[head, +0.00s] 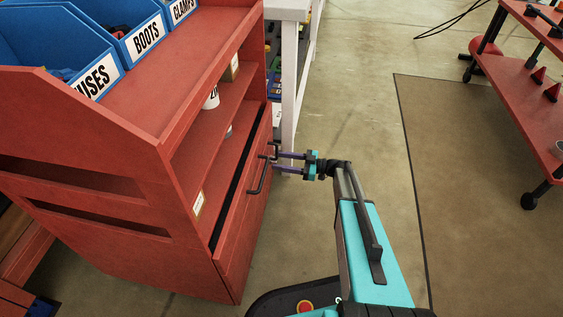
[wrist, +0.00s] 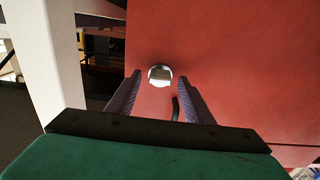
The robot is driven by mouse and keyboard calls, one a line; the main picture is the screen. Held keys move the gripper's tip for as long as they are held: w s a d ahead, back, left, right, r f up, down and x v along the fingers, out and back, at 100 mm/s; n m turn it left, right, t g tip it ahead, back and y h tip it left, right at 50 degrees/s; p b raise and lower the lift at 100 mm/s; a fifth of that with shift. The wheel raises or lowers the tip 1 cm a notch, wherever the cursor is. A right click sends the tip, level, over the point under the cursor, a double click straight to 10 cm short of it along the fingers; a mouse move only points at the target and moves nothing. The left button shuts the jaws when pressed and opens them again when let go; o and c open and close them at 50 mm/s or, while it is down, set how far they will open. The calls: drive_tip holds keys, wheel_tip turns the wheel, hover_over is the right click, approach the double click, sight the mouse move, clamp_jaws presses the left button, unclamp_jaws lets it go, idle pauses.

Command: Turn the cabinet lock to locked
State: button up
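The red cabinet (head: 240,240) stands at the left in the head view, and its red front (wrist: 235,60) fills much of the wrist view. A round, silvery lock (wrist: 160,75) sits on that front, between my fingertips in the picture. I cannot tell the lock's setting or whether the fingers touch it. My gripper (head: 277,162) is beside the cabinet's front, its two fingers pointing left at it. In the wrist view my gripper (wrist: 159,76) is open, with nothing held. The lock is not clear in the head view.
A black handle (head: 259,178) is on the cabinet front close to my fingers; a dark handle part (wrist: 176,108) shows below the lock. A white post (head: 288,90) stands behind the cabinet. A red cart (head: 525,80) is at right, with open floor between.

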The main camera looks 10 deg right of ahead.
drive_tip(key=c, duration=1)
drive_tip(key=shift+m, duration=0.4)
drive_tip(key=m+p, duration=0.8)
drive_tip(key=m, duration=0.9)
drive_tip(key=shift+p, duration=0.3)
drive_tip(key=shift+m, duration=0.3)
drive_tip(key=o, duration=1)
